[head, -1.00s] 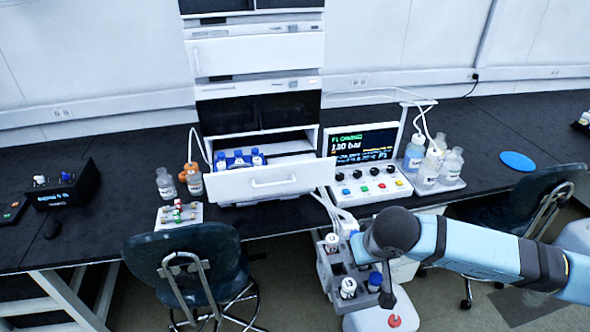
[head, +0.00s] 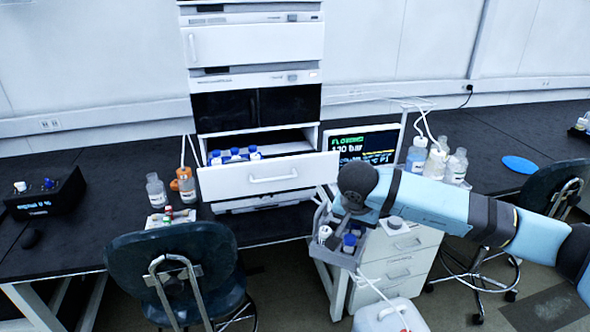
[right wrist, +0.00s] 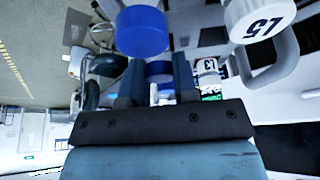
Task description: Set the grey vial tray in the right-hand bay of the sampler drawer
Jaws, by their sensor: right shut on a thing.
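The grey vial tray (head: 343,260) hangs in front of the bench, below and right of the sampler drawer. It carries a white-capped vial (head: 325,233) and a blue-capped vial (head: 349,241). My right gripper (head: 343,208) is shut on the tray; its own wrist and forearm hide the fingertips in the head view. The right wrist view shows the fingers (right wrist: 155,85) among blue caps (right wrist: 142,30) and a white cap marked L5 (right wrist: 262,20). The white sampler drawer (head: 268,180) is pulled out. Blue-capped vials (head: 235,155) stand in its left part. My left gripper is not in view.
The pump console's screen (head: 362,147) stands right of the drawer, partly behind my arm. Bottles (head: 437,160) stand further right. A chair (head: 178,265) is at front left, and a white drawer cabinet (head: 405,262) is under the bench behind the tray.

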